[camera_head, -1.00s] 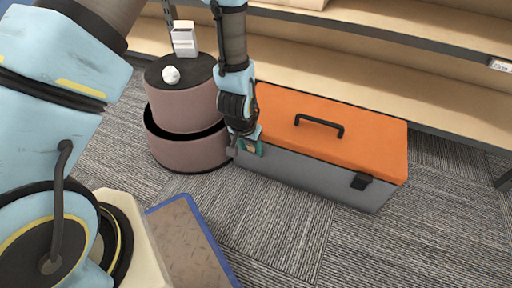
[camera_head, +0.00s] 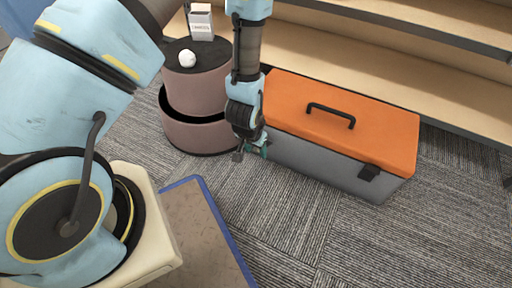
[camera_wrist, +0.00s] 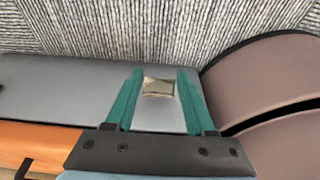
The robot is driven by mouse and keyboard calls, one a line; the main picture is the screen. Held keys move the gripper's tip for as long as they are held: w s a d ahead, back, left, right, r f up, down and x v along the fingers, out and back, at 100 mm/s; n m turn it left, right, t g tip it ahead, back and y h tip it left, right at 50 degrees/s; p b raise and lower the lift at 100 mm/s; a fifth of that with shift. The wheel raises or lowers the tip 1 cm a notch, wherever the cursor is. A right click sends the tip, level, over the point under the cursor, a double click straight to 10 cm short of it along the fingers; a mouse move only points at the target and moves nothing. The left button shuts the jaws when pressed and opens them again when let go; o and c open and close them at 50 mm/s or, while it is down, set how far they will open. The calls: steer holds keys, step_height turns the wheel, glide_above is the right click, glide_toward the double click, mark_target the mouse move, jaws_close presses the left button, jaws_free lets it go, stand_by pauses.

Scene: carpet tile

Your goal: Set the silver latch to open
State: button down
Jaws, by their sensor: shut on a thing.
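The silver latch (camera_wrist: 158,87) is a small shiny plate on the grey front of the toolbox in the wrist view. The toolbox has a grey body (camera_head: 312,167) and an orange lid (camera_head: 375,125), which looks closed. My gripper (camera_head: 252,152) is low at the left end of the toolbox front. In the wrist view, the teal fingers of my gripper (camera_wrist: 160,75) stand on either side of the silver latch, shut on it. The head view does not show the silver latch behind my gripper. A black latch (camera_head: 369,172) sits at the right of the front.
A round mauve two-tier container (camera_head: 200,137) stands close left of my gripper, with a white ball (camera_head: 187,58) and a white box (camera_head: 201,22) on top. Wooden shelves (camera_head: 400,60) are behind. A blue-edged mat (camera_head: 222,225) lies in front. Carpet right of it is clear.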

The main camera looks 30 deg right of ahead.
steer(key=shift+s+a+f, duration=0.15)
steer(key=shift+s+a, duration=0.05)
steer(key=shift+a, duration=0.1)
steer(key=c, duration=0.6)
jaws_free()
steer(key=o, duration=0.4)
steer(key=shift+w+d, duration=0.15)
steer(key=shift+d, duration=0.05)
steer(key=shift+c, duration=0.2)
steer(key=shift+r, duration=0.2)
steer(key=p+v, duration=0.4)
steer(key=v, duration=0.6)
steer(key=shift+r, duration=0.3)
